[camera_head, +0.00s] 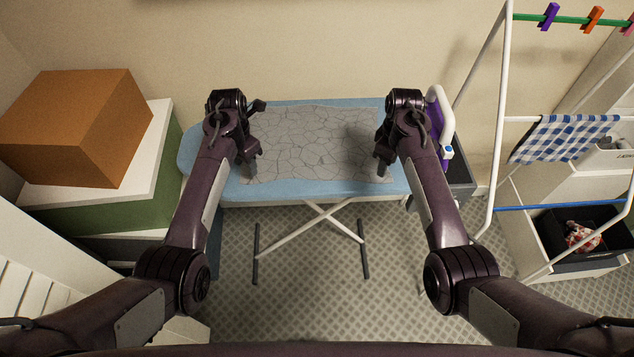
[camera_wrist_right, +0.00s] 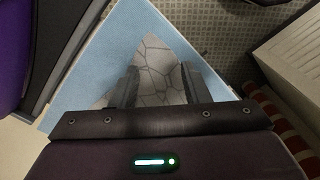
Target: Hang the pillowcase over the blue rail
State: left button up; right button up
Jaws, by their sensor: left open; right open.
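The pillowcase (camera_head: 310,143) is grey with a cracked-line pattern and lies flat on the blue ironing board. In the right wrist view a corner of the pillowcase (camera_wrist_right: 158,75) shows between and beyond the fingers. My left gripper (camera_head: 254,140) is open over the left end of the pillowcase. My right gripper (camera_head: 383,162) is open over its right end; in the right wrist view its two fingers (camera_wrist_right: 158,86) stand apart with nothing clearly gripped. The blue rail (camera_head: 550,207) is the low bar of the white drying rack at the right.
The ironing board (camera_head: 290,195) stands against the wall. The rack (camera_head: 497,120) carries a blue checked cloth (camera_head: 567,137) on a white bar and pegs on a green rail (camera_head: 570,20). An orange box (camera_head: 75,125) sits left.

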aim_at(250, 180)
pick_arm(q)
notch_tip(250, 180, down, 5)
jog(key=shift+w+a+r, duration=0.1)
jog(key=shift+w+r, duration=0.05)
pick_arm(e)
notch_tip(250, 180, down, 5)
jog(key=shift+w+r, duration=0.15)
jog(key=shift+r, duration=0.05)
jog(key=shift+f, duration=0.15)
pick_arm(q)
jog(key=shift+f, duration=0.2)
pick_arm(e)
jog(key=shift+f, duration=0.1)
pick_arm(q)
jog(key=shift+f, duration=0.2)
pick_arm(e)
jog(key=shift+f, duration=0.2)
pick_arm(q)
jog(key=shift+r, duration=0.1)
jog(key=shift+c, duration=0.4)
pick_arm(e)
jog(key=shift+r, duration=0.1)
jog(key=shift+c, duration=0.3)
pick_arm(q)
grip_shut()
pick_arm(e)
grip_shut()
jog(key=shift+r, duration=0.1)
